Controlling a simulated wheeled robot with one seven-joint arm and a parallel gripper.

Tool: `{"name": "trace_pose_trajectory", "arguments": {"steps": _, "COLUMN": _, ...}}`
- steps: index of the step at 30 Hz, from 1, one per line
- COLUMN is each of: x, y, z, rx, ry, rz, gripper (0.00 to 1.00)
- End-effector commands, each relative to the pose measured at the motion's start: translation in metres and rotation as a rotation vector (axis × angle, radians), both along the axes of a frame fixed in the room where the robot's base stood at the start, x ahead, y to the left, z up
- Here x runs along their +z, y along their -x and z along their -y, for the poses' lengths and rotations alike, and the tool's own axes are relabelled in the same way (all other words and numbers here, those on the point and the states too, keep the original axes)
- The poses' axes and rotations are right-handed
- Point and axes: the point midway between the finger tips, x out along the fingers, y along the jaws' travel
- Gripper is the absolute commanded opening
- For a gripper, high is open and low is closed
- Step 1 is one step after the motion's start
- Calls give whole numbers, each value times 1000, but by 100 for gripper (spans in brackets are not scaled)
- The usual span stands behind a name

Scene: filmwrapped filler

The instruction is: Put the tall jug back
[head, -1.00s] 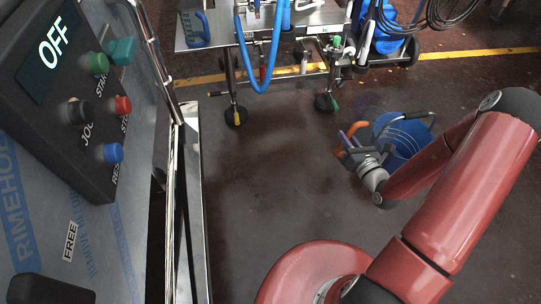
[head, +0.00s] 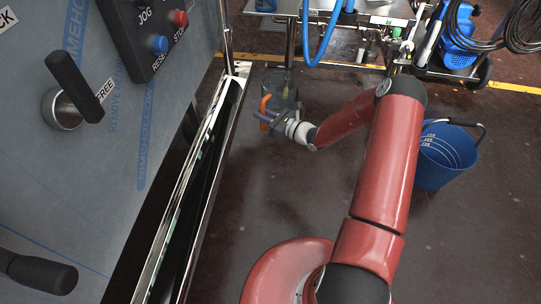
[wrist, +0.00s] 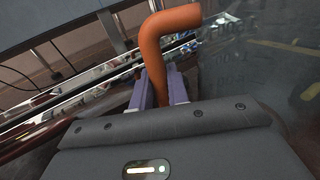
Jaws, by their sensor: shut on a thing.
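The tall jug (head: 283,88) is clear and smoky, with an orange handle (head: 264,106). It is in the upper middle of the head view, in front of the steel trolley. My gripper (head: 266,119) is shut on the orange handle, its purple fingers on either side of it. In the wrist view the handle (wrist: 154,62) rises from between the purple fingers (wrist: 160,90). The see-through jug body (wrist: 240,70) fills the right side there. The jug looks about upright and held off the floor; its base is hard to make out.
A grey machine panel (head: 150,110) with knobs and a steel edge rail (head: 200,160) stands on the left. A steel trolley (head: 375,12) with a blue hose is behind the jug. A blue bucket (head: 440,165) stands on the floor to the right. Floor between is clear.

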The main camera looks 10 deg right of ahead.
Motion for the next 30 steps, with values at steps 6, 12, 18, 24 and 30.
{"name": "trace_pose_trajectory", "arguments": {"steps": 6, "x": -24, "y": -25, "z": -4, "rx": 26, "ry": 35, "rz": 41, "gripper": 0}}
{"name": "trace_pose_trajectory", "arguments": {"steps": 12, "x": -71, "y": -25, "z": -4, "rx": 27, "ry": 36, "rz": 41, "gripper": 0}}
{"name": "trace_pose_trajectory", "arguments": {"steps": 18, "x": -125, "y": -25, "z": -4, "rx": 26, "ry": 35, "rz": 42, "gripper": 0}}
{"name": "trace_pose_trajectory", "arguments": {"steps": 24, "x": -163, "y": -25, "z": -4, "rx": 27, "ry": 36, "rz": 43, "gripper": 0}}
{"name": "trace_pose_trajectory", "arguments": {"steps": 30, "x": -176, "y": -25, "z": -3, "rx": 27, "ry": 36, "rz": 44, "gripper": 0}}
